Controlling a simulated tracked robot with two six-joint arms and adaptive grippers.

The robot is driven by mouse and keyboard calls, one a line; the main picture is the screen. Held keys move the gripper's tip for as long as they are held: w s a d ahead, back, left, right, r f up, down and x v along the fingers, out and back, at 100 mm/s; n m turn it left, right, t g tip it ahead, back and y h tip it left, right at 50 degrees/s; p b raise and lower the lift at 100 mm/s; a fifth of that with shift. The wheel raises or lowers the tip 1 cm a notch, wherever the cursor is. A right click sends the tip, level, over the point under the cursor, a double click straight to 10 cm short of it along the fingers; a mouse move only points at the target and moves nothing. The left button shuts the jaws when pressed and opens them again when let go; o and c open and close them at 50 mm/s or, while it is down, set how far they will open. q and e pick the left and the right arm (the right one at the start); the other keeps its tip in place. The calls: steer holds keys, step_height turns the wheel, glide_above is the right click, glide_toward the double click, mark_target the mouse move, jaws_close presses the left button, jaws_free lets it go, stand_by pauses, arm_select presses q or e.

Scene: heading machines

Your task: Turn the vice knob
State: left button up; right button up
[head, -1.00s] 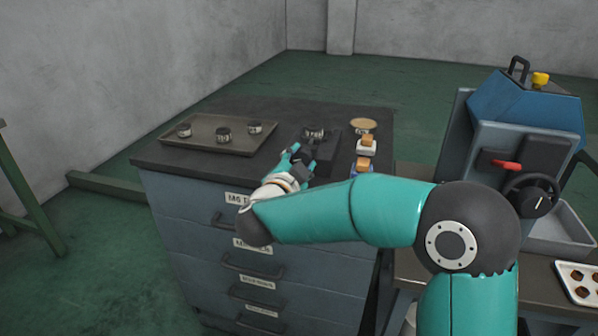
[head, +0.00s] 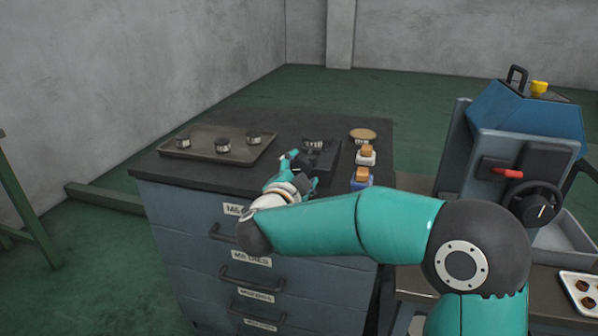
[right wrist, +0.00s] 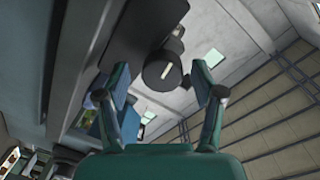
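The dark vice (head: 326,158) stands on the bench top and holds a small round labelled piece (head: 315,143). Its black knob (head: 303,163) faces my right gripper (head: 300,170). In the right wrist view the knob (right wrist: 163,76) shows a pale line on its face. There, my right gripper (right wrist: 161,85) is open, one finger on each side of the knob, with gaps visible. Whether the fingertips reach fully over it I cannot tell. My left gripper is not in view.
A tray (head: 200,153) with several round pieces lies at the left of the bench. Two tan-topped blocks (head: 366,155) and a tan disc (head: 363,134) stand right of the vice. A blue machine (head: 527,108) with a handwheel (head: 537,205) is further right.

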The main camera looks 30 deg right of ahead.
steer(key=shift+a, duration=0.15)
steer(key=shift+s+a, duration=0.1)
steer(key=shift+a, duration=0.05)
steer(key=v, duration=1.1)
steer(key=shift+s, duration=0.2)
steer(key=shift+f, duration=0.1)
